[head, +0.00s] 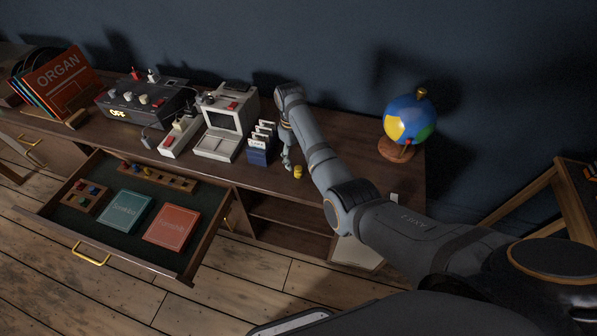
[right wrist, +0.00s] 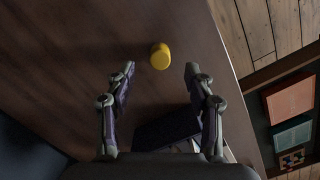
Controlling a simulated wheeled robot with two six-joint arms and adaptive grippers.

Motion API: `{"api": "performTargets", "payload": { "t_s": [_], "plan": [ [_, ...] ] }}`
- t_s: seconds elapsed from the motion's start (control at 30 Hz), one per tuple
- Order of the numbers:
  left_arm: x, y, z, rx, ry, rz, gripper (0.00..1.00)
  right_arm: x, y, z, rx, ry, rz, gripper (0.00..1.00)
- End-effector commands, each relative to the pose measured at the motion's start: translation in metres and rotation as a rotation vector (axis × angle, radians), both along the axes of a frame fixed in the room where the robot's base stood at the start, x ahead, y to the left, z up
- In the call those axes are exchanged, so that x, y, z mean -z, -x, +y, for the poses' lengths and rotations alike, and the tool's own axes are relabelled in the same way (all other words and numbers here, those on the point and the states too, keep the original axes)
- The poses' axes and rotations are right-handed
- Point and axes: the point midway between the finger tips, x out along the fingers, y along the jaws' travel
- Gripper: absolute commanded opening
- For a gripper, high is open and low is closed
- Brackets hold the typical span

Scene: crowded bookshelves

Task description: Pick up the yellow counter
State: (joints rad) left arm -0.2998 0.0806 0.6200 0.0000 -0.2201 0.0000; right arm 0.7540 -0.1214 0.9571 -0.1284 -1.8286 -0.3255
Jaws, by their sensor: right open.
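The yellow counter (head: 298,172) is a small yellow piece on the dark wooden cabinet top, near its front edge. In the right wrist view the yellow counter (right wrist: 160,56) lies just beyond the fingertips, centred a little left of the gap's middle. My right gripper (head: 287,163) points down at the cabinet top, just left of the counter in the head view. In the right wrist view my right gripper (right wrist: 159,70) has its two fingers spread apart with nothing between them. My left gripper is not in view.
A blue holder with cards (head: 259,150) stands close left of the gripper. A small computer (head: 222,132) is farther left, and a globe (head: 408,120) stands at the right. An open drawer (head: 185,262) with boxes juts out front left. Cabinet top right of the counter is mostly clear.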

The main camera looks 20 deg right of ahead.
Motion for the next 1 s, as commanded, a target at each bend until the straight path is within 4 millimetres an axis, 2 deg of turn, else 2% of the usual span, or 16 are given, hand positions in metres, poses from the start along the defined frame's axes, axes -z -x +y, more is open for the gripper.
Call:
{"api": "performTargets", "payload": {
  "t_s": [0.3, 0.57, 0.67, 0.9, 1.0],
  "plan": [
    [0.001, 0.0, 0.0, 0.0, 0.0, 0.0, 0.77, 0.046, 0.007, -0.003, 0.0, 0.0, 0.002, 0.54],
    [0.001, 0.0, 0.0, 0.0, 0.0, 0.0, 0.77, 0.051, 0.008, -0.003, 0.001, -0.001, 0.0, 0.54],
    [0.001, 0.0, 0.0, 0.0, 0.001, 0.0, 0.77, 0.051, 0.008, -0.003, 0.001, -0.001, 0.0, 0.43],
    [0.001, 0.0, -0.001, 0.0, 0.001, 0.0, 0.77, 0.051, 0.007, -0.003, 0.001, 0.0, 0.0, 0.11],
    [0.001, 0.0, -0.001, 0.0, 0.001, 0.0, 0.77, 0.051, 0.007, -0.003, 0.001, 0.0, 0.0, 0.11]
  ]
}}
